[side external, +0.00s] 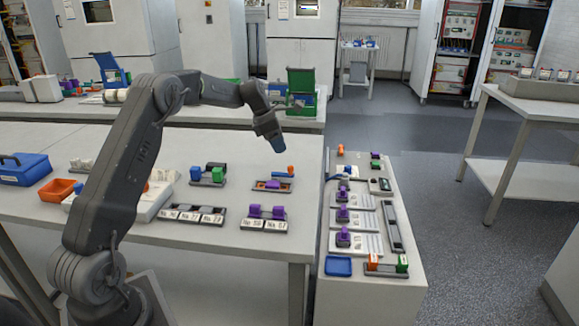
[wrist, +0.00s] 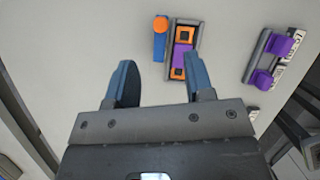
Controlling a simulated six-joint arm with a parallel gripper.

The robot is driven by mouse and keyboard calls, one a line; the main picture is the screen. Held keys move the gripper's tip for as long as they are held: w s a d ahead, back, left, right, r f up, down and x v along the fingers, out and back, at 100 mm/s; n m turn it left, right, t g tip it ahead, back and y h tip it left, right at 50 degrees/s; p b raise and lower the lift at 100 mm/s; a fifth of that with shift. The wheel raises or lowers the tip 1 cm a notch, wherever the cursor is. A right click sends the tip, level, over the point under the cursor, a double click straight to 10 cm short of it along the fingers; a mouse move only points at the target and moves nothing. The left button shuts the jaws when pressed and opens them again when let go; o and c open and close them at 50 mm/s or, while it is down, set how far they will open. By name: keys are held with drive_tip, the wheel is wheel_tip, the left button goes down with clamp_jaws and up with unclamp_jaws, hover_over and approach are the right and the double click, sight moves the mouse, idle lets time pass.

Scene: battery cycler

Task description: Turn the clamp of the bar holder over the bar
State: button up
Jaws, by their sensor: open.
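The bar holder is a small grey tray (wrist: 170,68) on the table in the wrist view; it also shows in the side view (side external: 258,188). A bar with a purple middle (wrist: 179,57) and orange parts at both ends lies in it. The clamp is a blue arm with an orange knob (wrist: 160,25); it lies beside the tray, along its left side in the wrist view, not across the bar. In the side view the orange knob (side external: 290,170) stands at the holder's far end. My gripper (wrist: 160,78) is open and empty, above the table; it also shows in the side view (side external: 278,145).
A holder with purple blocks (wrist: 268,60) is to the right in the wrist view. A block with blue and green parts (side external: 208,174) and a row of labelled plates (side external: 192,214) are nearby. A side bench (side external: 400,222) with several fixtures stands to the right.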

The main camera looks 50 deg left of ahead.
sight(290, 166)
drive_tip(key=x, duration=0.9)
drive_tip(key=shift+f, duration=0.1)
drive_tip(key=shift+c, duration=0.2)
clamp_jaws()
